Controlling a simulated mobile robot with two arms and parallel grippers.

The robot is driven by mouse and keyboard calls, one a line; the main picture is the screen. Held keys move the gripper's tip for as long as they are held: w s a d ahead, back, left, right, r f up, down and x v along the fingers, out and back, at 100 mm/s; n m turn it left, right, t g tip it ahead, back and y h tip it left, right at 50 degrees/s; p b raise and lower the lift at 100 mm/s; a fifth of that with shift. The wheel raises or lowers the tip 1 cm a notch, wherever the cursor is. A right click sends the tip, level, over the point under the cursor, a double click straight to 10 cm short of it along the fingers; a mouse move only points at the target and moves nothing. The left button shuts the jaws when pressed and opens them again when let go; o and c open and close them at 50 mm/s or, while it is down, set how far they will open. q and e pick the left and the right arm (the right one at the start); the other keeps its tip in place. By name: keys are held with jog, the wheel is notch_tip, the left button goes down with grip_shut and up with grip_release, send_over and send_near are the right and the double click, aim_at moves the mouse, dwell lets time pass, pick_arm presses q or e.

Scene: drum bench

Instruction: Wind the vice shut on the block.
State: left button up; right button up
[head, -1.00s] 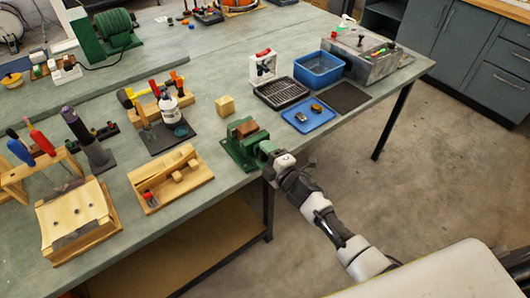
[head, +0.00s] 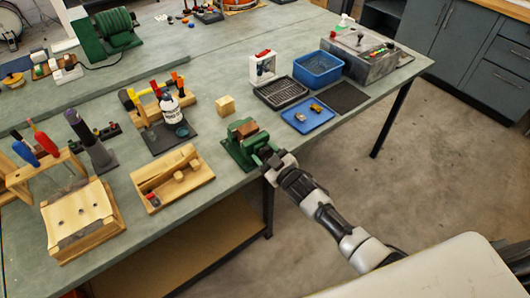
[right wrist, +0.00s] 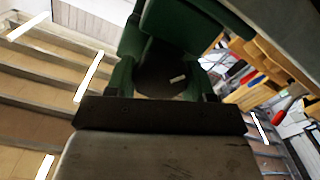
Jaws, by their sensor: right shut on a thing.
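The green vice (head: 240,154) stands at the front edge of the bench. The brown block (head: 247,130) sits between its jaws; whether both jaws touch it is too small to tell. My right gripper (head: 272,163) is at the front end of the vice, over the bench edge, and is shut on the vice handle, which it mostly hides. In the right wrist view, the green vice body (right wrist: 190,28) fills the top, close in front of the gripper. My left gripper is not in view.
A pale wooden cube (head: 225,105) lies behind the vice. A wooden tray (head: 172,178) stands to its left, and a blue tray (head: 308,118) with small parts to its right. A black rack (head: 281,93) and a blue bin (head: 318,70) are behind that tray. The floor before the bench is clear.

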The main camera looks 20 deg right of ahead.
jog(key=m, duration=0.4)
jog(key=shift+s+d+f+m, duration=0.1)
jog(key=shift+s+f+m, duration=0.1)
jog(key=shift+f+m, duration=0.2)
dwell(0.4)
jog(key=o, duration=0.7)
jog(key=shift+o, duration=1.1)
jog(key=shift+d+r, duration=0.1)
jog(key=shift+r, duration=0.2)
jog(key=b+v, duration=0.1)
jog(key=v, duration=0.9)
jog(key=shift+s, duration=0.4)
jog(key=shift+d, duration=0.1)
